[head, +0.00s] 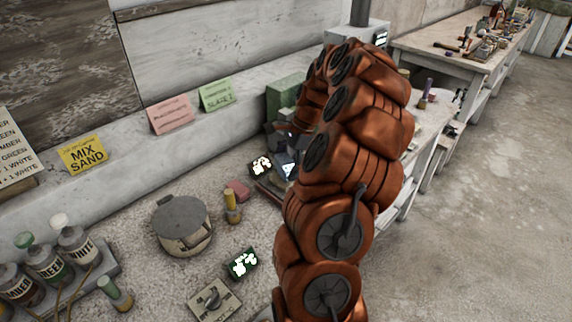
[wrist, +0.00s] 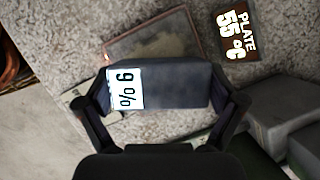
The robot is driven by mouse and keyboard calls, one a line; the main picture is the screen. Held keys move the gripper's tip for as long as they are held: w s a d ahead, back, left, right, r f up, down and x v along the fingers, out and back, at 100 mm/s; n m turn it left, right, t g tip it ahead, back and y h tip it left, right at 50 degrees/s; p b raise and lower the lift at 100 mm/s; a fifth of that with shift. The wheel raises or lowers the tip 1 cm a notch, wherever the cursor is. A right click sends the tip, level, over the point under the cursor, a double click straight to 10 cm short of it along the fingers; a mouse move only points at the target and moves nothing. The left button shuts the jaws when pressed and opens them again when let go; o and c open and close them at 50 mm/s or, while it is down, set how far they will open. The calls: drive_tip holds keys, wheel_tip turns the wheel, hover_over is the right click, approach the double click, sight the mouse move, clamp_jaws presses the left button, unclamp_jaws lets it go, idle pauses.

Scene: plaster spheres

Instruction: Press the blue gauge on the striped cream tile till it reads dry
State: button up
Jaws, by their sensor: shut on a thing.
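The blue-grey gauge (wrist: 180,88) is held crosswise between the two fingers of my gripper (wrist: 165,98) in the wrist view. In the head view the gauge (head: 290,170) shows small beside my arm. A flat reddish-rimmed piece with a pale surface (wrist: 152,45) lies just beyond the gauge in the wrist view. I cannot make out stripes on it or identify it as the cream tile. Whether the gauge touches anything beneath is hidden.
Grey blocks (wrist: 285,110) stand at right in the wrist view. In the head view, a lidded pot (head: 183,225), a dial box (head: 214,300) and a green-lit display (head: 243,263) stand on the bench.

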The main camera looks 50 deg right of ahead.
drive_tip(key=shift+f+b, duration=0.3)
drive_tip(key=shift+f, duration=0.3)
idle(1.6)
drive_tip(key=shift+r, duration=0.15)
drive_tip(key=shift+r+p, duration=0.95)
drive_tip(key=shift+r, duration=2.5)
drive_tip(key=shift+s, duration=0.1)
